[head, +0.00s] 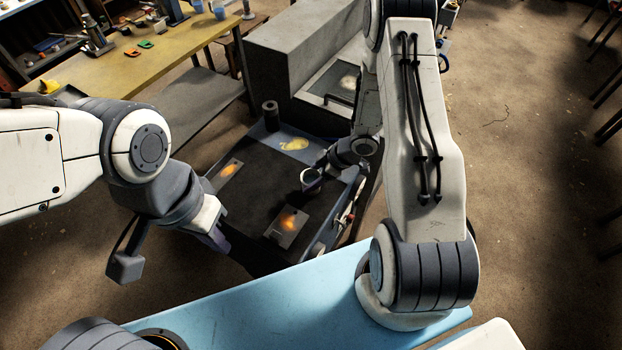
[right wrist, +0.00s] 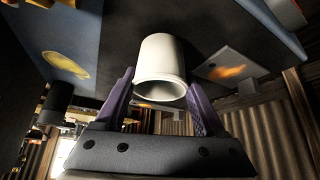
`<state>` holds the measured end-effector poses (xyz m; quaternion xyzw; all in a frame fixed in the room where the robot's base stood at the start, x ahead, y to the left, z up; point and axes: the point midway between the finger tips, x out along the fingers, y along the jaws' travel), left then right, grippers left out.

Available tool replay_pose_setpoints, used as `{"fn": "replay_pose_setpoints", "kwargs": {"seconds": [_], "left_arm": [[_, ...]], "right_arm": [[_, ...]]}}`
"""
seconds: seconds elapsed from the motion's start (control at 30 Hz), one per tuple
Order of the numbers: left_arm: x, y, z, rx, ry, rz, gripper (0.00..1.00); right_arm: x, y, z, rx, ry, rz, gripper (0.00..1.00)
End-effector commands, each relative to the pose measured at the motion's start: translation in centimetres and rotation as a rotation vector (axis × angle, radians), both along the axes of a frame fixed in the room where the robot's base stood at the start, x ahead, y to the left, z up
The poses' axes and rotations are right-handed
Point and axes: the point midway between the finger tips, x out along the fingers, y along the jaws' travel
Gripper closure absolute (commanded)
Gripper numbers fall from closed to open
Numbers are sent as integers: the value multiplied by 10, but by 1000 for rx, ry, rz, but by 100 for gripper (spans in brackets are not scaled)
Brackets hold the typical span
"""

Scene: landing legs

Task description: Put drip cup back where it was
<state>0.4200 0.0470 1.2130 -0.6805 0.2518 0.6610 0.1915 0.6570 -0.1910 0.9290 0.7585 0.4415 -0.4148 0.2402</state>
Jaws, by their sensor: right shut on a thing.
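The drip cup is a small white cup (head: 311,178) over the dark worktop (head: 262,185) in the head view. It also shows large in the right wrist view (right wrist: 160,62), its round mouth facing the camera. My right gripper (head: 322,172), with purple fingers (right wrist: 160,95) either side of the cup, is shut on it. I cannot tell whether the cup touches the worktop. My left gripper (head: 218,240) hangs by the worktop's near left edge, away from the cup. Its fingertips are too dark and small to tell open or shut.
Two grey plates with orange glowing spots lie on the worktop, one at the left (head: 225,173) and one in front (head: 288,226). A yellow patch (head: 294,144) and a dark cylinder (head: 270,112) are at its far end. A concrete block (head: 290,60) stands behind.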

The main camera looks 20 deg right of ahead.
Motion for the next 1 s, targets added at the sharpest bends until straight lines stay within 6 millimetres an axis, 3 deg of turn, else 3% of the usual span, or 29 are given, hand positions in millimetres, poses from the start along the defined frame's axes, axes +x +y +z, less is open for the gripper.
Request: {"fn": "replay_pose_setpoints", "kwargs": {"seconds": [0.47,0.5,0.57,0.83,1.0], "left_arm": [[0,0,-1,0,0,0,100],[0,0,0,0,0,0,100],[0,0,0,0,0,0,100],[0,0,2,0,0,0,100],[0,0,-1,0,0,0,100]], "right_arm": [[0,0,-13,0,-1,-1,100],[0,0,-13,0,-1,-1,21],[0,0,-12,0,-1,-1,0],[0,-1,-10,-1,-1,-1,0],[-2,-8,3,-2,-5,-2,0]]}}
